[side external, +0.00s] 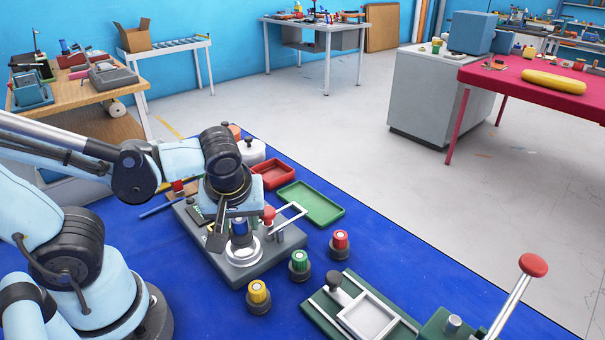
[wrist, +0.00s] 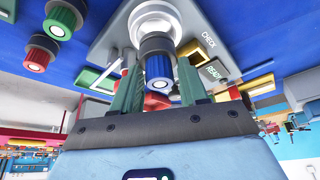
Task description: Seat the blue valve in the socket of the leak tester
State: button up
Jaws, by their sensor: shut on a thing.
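The blue valve (side external: 239,228) is upright between the fingers of my gripper (side external: 232,236), directly over the white round socket (side external: 244,252) of the grey leak tester (side external: 270,262). In the wrist view, my gripper (wrist: 158,65) has a finger on each side of the blue valve (wrist: 159,72). Its grey collar lies in line with the pale ring of the socket (wrist: 154,24). I cannot tell whether the valve's lower end is inside the socket or just above it. The tester carries a red-knobbed clamp (side external: 269,215) beside the socket.
Red (side external: 339,244), green (side external: 299,264) and yellow (side external: 258,296) valves stand on the blue mat near the tester. A green tray (side external: 311,205) and a red tray (side external: 272,174) lie behind. A green fixture with a red-balled lever (side external: 533,265) stands at front right.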

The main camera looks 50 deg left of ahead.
aim_at(241, 232)
jog(key=shift+f, duration=1.4)
jog(key=shift+f, duration=0.15)
jog(key=o, duration=1.1)
